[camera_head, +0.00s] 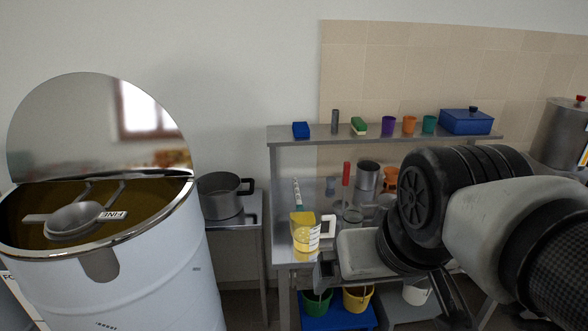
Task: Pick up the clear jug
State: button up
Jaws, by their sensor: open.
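A clear jug (304,236) with yellow contents, a white handle on its right and measuring marks stands upright on the near left part of the metal table (284,257). My gripper (388,283) is open and empty, to the right of the jug and apart from it. My dark wrist and grey arm come in from the right and hide part of the table.
A red-topped cylinder (346,182), a metal pot (368,176) and an orange cup (390,178) stand behind. A shelf (290,139) overhangs. A large open drum (150,275) stands left, buckets (357,299) below.

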aim_at(305, 222)
jog(key=i+j, duration=0.3)
jog(key=i, duration=0.15)
jog(key=i+j+z, duration=0.1)
jog(key=z, duration=0.25)
jog(key=i+j+z, duration=0.1)
jog(key=z, duration=0.3)
jog(key=i+j+z, duration=0.1)
jog(key=z, duration=0.8)
